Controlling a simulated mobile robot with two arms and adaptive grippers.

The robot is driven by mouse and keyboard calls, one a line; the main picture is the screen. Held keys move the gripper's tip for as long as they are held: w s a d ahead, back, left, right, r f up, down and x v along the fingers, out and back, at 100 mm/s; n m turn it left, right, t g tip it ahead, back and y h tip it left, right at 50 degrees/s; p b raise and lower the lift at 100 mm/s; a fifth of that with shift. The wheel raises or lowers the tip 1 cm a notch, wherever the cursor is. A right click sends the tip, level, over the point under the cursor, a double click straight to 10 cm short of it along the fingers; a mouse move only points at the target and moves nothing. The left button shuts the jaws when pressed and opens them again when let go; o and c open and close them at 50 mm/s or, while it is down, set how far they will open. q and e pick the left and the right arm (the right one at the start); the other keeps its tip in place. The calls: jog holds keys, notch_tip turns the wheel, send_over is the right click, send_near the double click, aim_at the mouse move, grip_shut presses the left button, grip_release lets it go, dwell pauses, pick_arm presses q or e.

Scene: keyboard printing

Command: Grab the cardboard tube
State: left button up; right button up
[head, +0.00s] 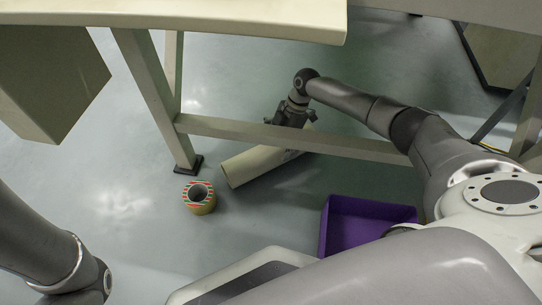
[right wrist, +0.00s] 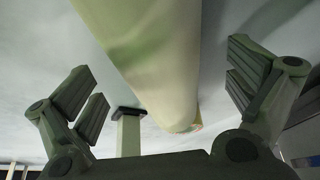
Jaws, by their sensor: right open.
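The cardboard tube (head: 250,166) is a long pale cylinder lying on the grey floor, partly under the table. The table's crossbar covers part of its far end in the head view. My right gripper (head: 290,117) is beyond the crossbar, over the tube's far end. In the right wrist view my right gripper (right wrist: 160,70) is open, with a finger set on either side of the tube (right wrist: 150,50). Gaps show between the fingers and the tube, and nothing is held. My left arm shows at the lower left in the head view, but its gripper is out of the picture.
A striped roll (head: 199,198) stands on the floor near the tube's near end. A purple bin (head: 328,232) stands to the right. The table (head: 230,18), its leg (head: 153,95) and crossbar (head: 225,129) surround the reach. Floor left of the roll is clear.

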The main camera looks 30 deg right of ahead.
aim_at(271, 153)
jog(key=b+x, duration=0.4)
jog(key=shift+a+f, duration=0.25)
jog(key=shift+a, duration=0.2)
jog(key=shift+w, duration=0.1)
jog(key=c, duration=1.1)
